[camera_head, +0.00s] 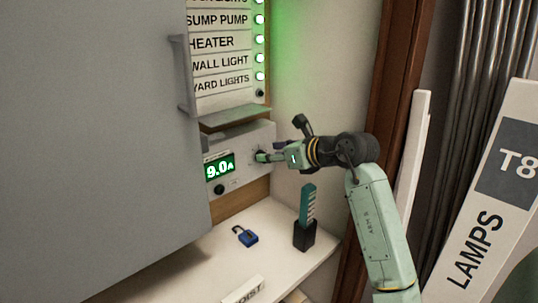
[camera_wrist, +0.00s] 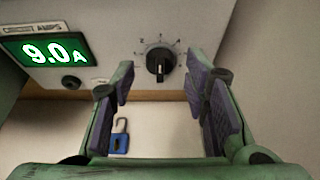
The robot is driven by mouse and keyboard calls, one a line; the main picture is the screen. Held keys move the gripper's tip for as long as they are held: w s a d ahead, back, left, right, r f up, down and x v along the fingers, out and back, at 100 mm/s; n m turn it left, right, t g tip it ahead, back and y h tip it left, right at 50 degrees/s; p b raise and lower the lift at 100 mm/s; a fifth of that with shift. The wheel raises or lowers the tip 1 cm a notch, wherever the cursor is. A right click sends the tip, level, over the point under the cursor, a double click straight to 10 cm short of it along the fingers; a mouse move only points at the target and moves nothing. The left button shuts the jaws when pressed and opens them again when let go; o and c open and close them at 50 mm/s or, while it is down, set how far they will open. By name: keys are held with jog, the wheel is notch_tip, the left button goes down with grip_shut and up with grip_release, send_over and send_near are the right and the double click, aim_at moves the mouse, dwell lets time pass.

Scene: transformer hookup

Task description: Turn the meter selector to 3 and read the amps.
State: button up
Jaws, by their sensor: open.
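The meter display (camera_head: 220,167) glows green and reads 9.0 A; it also shows in the wrist view (camera_wrist: 52,52) under a "circuit amps" label. The black selector knob (camera_wrist: 159,62) is on the pale panel right of the display, with small numbers around its upper side. A pale mark shows on its lower part; I cannot tell surely which number it selects. My gripper (camera_head: 267,157) is open in front of the panel. In the wrist view the knob appears between the two fingers, with a gap on each side. I see no contact.
A round black button (camera_wrist: 71,83) is below the display. A blue padlock (camera_head: 246,236) lies on the white shelf (camera_head: 277,262), with a dark holder (camera_head: 303,236) to its right. A large grey door (camera_head: 95,150) stands open at left. Labelled breaker rows (camera_head: 220,42) with green lights are above.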

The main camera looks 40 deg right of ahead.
jog(key=v, duration=1)
